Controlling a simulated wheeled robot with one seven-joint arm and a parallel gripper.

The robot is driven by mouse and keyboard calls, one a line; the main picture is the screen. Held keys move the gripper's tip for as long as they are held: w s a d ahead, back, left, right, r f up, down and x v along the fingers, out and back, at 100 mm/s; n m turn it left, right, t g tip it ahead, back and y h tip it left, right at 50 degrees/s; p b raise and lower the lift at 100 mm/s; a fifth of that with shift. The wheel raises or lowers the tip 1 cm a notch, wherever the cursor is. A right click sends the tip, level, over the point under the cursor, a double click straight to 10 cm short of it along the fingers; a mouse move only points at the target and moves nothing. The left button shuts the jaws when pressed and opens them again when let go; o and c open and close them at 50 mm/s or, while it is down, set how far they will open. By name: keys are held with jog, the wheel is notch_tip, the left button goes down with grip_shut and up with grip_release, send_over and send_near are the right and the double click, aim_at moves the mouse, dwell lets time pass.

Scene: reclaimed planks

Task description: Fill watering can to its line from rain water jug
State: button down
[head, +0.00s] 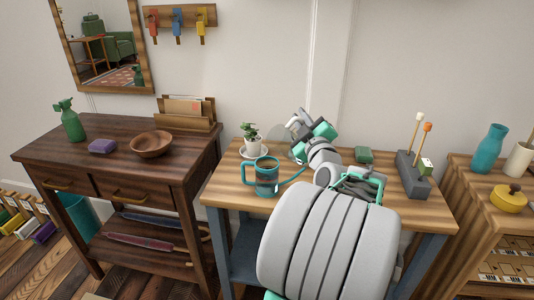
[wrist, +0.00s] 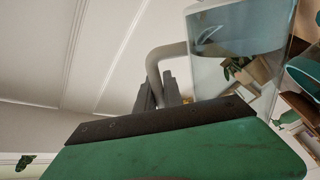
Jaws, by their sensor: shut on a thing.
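The teal watering can (head: 266,184) stands upright on the wooden table, with its handle at left and its thin spout pointing right. A greyish band shows on its side; its line and water level are too small to read. My gripper (head: 299,122) is above the table, behind and to the right of the can. In the wrist view my gripper (wrist: 160,96) is shut on the grey handle of the clear rain water jug (wrist: 230,65). In the head view the jug (head: 279,138) is faint and partly hidden by my gripper. I cannot tell how far it tilts.
A potted plant (head: 250,134) on a saucer stands behind the can. A green block (head: 364,155) and a grey holder (head: 412,178) with upright sticks are at right. My arm covers the table's middle and front. A dark sideboard (head: 100,165) stands at left.

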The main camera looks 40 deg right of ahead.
jog(key=shift+d+r+m+p, duration=0.2)
jog(key=shift+r+m+p, duration=0.1)
jog(key=shift+r+p, duration=0.3)
jog(key=s+d+f+m+g+p, duration=0.1)
jog(key=d+f+m, duration=0.3)
jog(key=m, duration=0.5)
jog(key=shift+s+d+f+m+g, duration=0.15)
jog(key=shift+s+d+m+g, duration=0.3)
jog(key=shift+s+d, duration=0.55)
jog(key=shift+w+d, duration=0.2)
